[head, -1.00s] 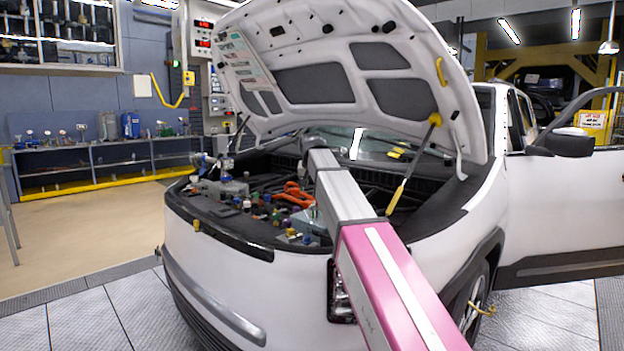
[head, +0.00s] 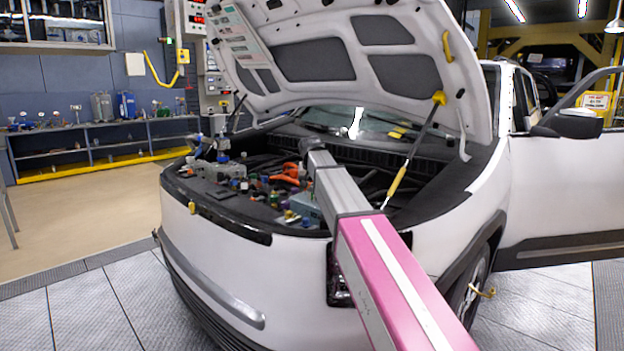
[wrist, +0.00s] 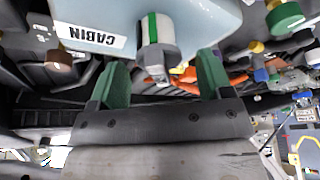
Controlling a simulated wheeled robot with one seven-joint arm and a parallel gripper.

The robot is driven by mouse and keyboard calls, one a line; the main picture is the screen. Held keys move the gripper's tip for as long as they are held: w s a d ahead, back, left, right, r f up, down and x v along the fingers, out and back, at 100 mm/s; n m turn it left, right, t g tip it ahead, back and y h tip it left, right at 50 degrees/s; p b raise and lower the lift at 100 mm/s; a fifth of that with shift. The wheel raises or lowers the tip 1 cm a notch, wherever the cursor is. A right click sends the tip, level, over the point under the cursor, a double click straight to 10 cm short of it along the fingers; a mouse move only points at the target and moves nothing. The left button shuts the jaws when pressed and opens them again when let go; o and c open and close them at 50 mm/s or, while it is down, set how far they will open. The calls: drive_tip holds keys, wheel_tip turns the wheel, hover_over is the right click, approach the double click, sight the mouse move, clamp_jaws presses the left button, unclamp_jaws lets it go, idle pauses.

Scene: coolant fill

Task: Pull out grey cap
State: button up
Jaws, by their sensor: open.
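A grey cap (wrist: 158,58) with a white and green striped part sits at the top middle of the wrist view, against a pale blue box (wrist: 205,22) with a "CABIN" label (wrist: 92,38). My gripper (wrist: 163,72) is open, its two green fingers apart. The cap shows in the gap between the fingers in the picture; I see no contact, and the depth between them is unclear. In the head view my arm hides the gripper; part of the pale blue box (head: 304,206) shows beside the arm.
Orange parts (head: 286,174) and several coloured caps crowd the engine bay. A green cap (wrist: 285,17) and a brown cap (wrist: 58,60) flank the box in the wrist view. The raised hood (head: 340,60) and its strut (head: 408,160) stand above and right of my arm.

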drive_tip(key=shift+w+f, duration=0.15)
drive_tip(key=shift+f, duration=0.25)
drive_tip(key=c, duration=0.9)
drive_tip(key=shift+o, duration=0.4)
drive_tip(key=shift+n+y, duration=0.6)
drive_tip(key=shift+n, duration=1)
drive_tip(key=shift+d+n, duration=0.1)
drive_tip(key=shift+n, duration=0.5)
drive_tip(key=shift+n+y, duration=0.6)
drive_tip(key=shift+n, duration=0.4)
